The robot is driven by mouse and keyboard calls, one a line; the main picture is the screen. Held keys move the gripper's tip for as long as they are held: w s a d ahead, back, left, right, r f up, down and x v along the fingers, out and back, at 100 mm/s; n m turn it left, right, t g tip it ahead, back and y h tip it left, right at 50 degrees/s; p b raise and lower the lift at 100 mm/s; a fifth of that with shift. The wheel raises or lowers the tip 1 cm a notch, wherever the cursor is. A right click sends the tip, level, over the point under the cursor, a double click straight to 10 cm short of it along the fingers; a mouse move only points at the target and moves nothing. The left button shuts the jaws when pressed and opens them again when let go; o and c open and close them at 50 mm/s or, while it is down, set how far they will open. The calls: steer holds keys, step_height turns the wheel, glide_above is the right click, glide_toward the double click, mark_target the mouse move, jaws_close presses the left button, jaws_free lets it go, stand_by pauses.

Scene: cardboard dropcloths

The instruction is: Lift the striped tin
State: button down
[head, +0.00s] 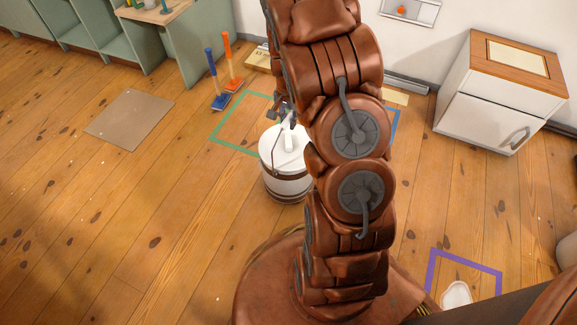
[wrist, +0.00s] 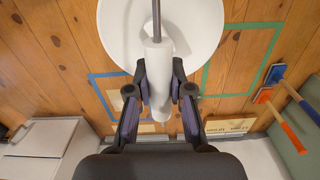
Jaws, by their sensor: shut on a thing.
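The striped tin (head: 287,184) is white with brown bands, a white lid and a thin wire handle with a pale grip. It looks upright in the head view, left of my arm, which hides part of its right side. In the wrist view its round white lid (wrist: 205,28) is at the top. My gripper (wrist: 159,75) is shut on the pale handle grip (wrist: 157,58), with one finger on each side. In the head view my gripper (head: 288,115) is above the lid, partly hidden by my arm. I cannot tell whether the tin's base touches the floor.
A green taped outline (head: 225,143) lies behind the tin; a blue one (wrist: 92,85) is beside it. A purple outline (head: 465,258) holds a white object at lower right. Blue and orange tools (head: 211,66) lean at the back. A white cabinet (head: 478,122) stands right. Left floor is mostly clear.

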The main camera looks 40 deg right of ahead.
steer(key=shift+r+p, duration=1.1)
steer(key=shift+r, duration=1.2)
